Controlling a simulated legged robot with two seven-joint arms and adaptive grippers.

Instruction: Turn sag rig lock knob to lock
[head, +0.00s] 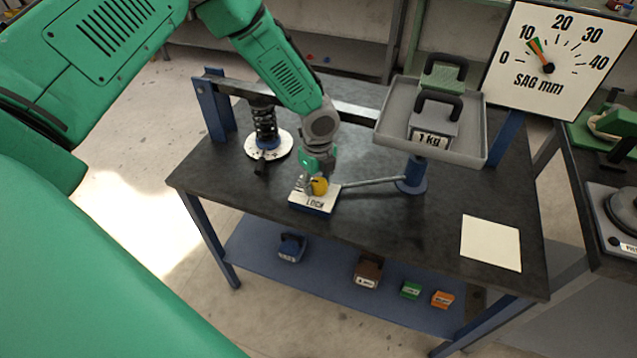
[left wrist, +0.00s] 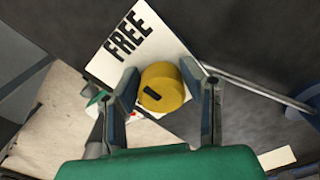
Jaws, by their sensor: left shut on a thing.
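The yellow lock knob (head: 319,186) stands on a small white-topped block (head: 325,203) near the table's front edge; "LOCK" shows on its front part in the head view. In the left wrist view the knob (left wrist: 163,88) has a dark mark on top, and the plate (left wrist: 131,40) beside it reads "FREE". My left gripper (head: 311,184) comes from above with its fingers on either side of the knob, shut on it. Its fingers also show in the left wrist view (left wrist: 163,95). The gripper partly hides the knob and plate. My right gripper is not seen.
A thin rod (head: 370,182) runs from the block to a blue post under a grey tray (head: 392,128) with weights. A black spring (head: 264,122) stands at left. The dial (head: 560,58) is at back right. A blank card (head: 490,242) lies at front right.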

